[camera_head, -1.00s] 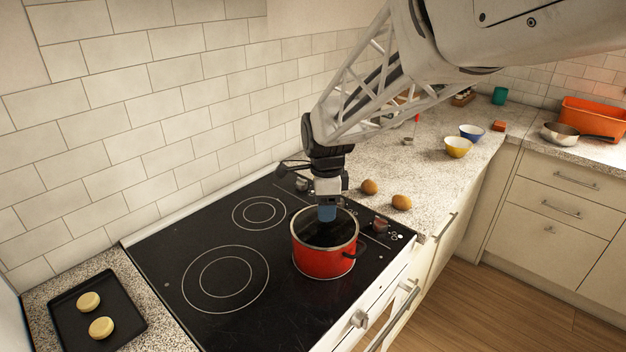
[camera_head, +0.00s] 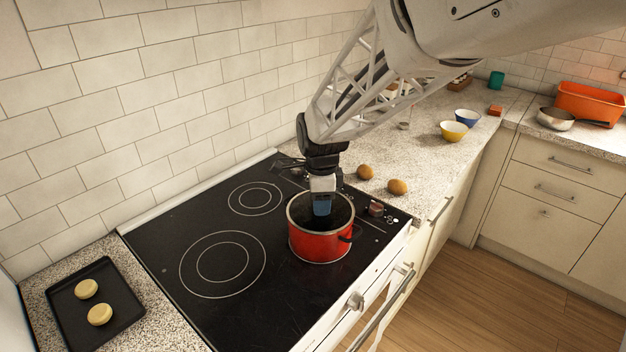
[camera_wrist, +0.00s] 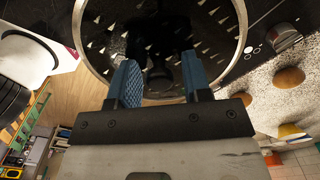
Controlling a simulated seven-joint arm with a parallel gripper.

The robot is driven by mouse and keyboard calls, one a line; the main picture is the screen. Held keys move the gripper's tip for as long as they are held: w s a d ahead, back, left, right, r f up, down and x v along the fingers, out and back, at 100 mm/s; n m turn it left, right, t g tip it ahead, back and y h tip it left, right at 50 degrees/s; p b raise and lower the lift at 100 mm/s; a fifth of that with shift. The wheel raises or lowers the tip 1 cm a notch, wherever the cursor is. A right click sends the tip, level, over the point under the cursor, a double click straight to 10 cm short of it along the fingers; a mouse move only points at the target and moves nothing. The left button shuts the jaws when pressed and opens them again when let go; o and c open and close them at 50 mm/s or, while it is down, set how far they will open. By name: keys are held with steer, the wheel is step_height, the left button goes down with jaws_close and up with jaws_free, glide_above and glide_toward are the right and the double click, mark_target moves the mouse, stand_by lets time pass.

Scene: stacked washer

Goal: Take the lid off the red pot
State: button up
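The red pot (camera_head: 318,246) stands on the black cooktop at its right side, with a dark handle toward the front right. Its dark round top, which looks like a see-through lid (camera_wrist: 107,28), fills the upper wrist view inside a pale rim. My gripper (camera_wrist: 160,66) points down over the middle of the pot; it also shows in the head view (camera_head: 321,212). Its two blue fingers are apart. A dark shape lies between them in the wrist view; I cannot tell whether it is the lid's knob or a reflection. No firm grip on it is visible.
The cooktop (camera_head: 210,309) is clear left of the pot. Two brown eggs (camera_head: 365,172) (camera_head: 397,187) lie on the counter to its right. A black tray (camera_head: 68,314) with two pale round pieces is at the left. Yellow (camera_head: 453,132) and blue (camera_head: 467,119) bowls stand farther back.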

jaws_close()
steer(key=shift+r, duration=0.2)
steer(key=shift+r, duration=1.5)
steer(key=shift+s+d+r, duration=0.1)
steer(key=shift+s+r, duration=0.05)
steer(key=shift+s, duration=0.2)
steer(key=s+d+r, duration=0.1)
steer(key=s+d, duration=0.2)
steer(key=s, duration=1.2)
steer(key=shift+r, duration=0.2)
